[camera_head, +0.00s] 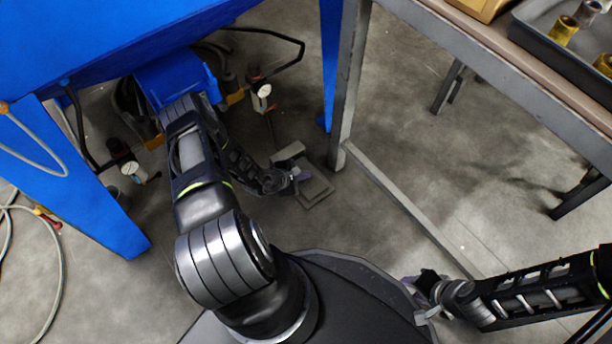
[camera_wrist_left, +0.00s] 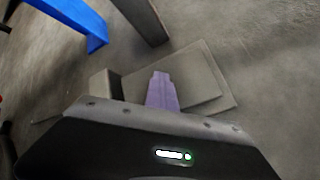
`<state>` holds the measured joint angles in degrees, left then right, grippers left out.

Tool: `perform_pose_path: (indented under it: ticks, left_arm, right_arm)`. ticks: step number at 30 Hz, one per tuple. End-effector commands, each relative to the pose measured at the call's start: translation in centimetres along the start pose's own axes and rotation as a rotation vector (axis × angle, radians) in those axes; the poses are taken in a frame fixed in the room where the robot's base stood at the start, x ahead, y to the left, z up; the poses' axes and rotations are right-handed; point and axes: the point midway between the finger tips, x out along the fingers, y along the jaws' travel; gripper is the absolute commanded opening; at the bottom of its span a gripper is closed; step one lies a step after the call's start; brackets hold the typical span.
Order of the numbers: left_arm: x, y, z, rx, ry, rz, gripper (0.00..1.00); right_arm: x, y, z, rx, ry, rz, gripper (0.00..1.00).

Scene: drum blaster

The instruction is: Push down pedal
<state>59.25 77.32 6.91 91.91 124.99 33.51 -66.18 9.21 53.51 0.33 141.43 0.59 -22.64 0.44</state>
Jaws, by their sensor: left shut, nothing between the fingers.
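The pedal (camera_head: 314,190) is a flat grey plate with a raised block at one end, lying on the concrete floor near the table leg. It also shows in the left wrist view (camera_wrist_left: 190,75). My left gripper (camera_head: 301,174) reaches down over the pedal's left part. In the left wrist view its purple fingers (camera_wrist_left: 161,92) are shut and empty, overlapping the plate; I cannot tell whether they touch it. My right gripper (camera_head: 412,283) is low at the right, away from the pedal, and its fingers are too small to judge.
The blue machine (camera_head: 130,40) stands at the upper left with its blue legs (camera_head: 75,170), hoses and gauges (camera_head: 264,91) below. A metal table (camera_head: 500,75) with a grey tray (camera_head: 570,50) is at the upper right. Its leg (camera_head: 347,90) and low bar (camera_head: 410,207) run close to the pedal.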

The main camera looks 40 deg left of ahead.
Motion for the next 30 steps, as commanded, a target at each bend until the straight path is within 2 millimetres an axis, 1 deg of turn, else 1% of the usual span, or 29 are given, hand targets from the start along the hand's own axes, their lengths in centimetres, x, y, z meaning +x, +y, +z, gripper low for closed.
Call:
perform_pose_path:
  ticks: [1, 11, 24, 30]
  left_arm:
    - [0.2, -0.2, -0.2, -0.001, 0.003, -0.003, 0.00]
    - [0.0, -0.2, -0.2, -0.001, 0.004, -0.004, 0.00]
    - [-1.7, 1.0, 1.0, 0.000, 0.004, -0.004, 0.00]
    - [-1.8, 1.1, 1.1, -0.001, 0.003, -0.002, 0.00]
  right_arm:
    - [0.2, 0.1, 0.0, 0.000, 0.000, 0.000, 0.36]
    - [0.0, 0.0, 0.0, 0.000, 0.000, 0.000, 0.36]
    - [-2.2, -0.8, -0.2, 0.000, 0.000, 0.000, 0.36]
    - [-2.4, -0.9, -0.2, 0.000, 0.000, 0.000, 0.36]
